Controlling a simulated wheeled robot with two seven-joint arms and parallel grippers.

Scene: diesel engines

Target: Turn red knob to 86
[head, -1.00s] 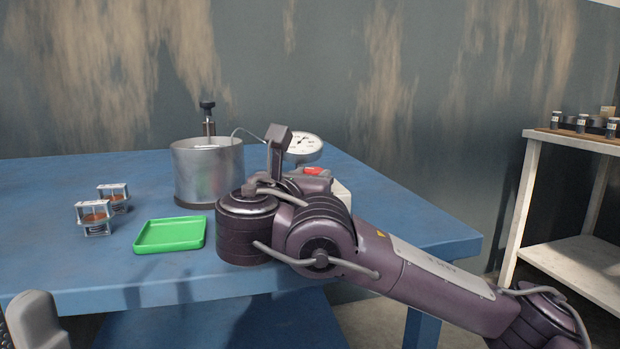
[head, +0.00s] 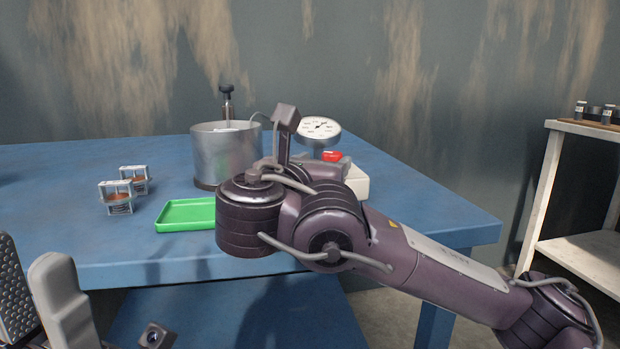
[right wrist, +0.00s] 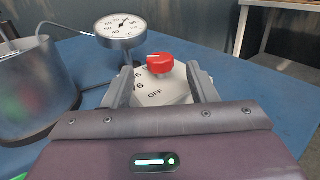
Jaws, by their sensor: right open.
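The red knob (right wrist: 160,63) sits on top of a white box (right wrist: 175,88) with black dial marks; "OFF" is readable in the right wrist view. The knob also shows in the head view (head: 332,155), partly behind my right arm. My right gripper (right wrist: 160,72) is open, with one finger on each side of the knob and a gap at both sides. In the head view the right gripper's fingers are hidden behind the arm. My left gripper (head: 35,260) is at the lower left of the head view, its fingers apart and empty, in front of the table.
A round gauge (head: 319,128) stands behind the box, next to a metal pot (head: 225,160). A green tray (head: 185,214) and two small framed items (head: 117,198) lie left on the blue table (head: 420,215). A white shelf (head: 560,190) is at the right.

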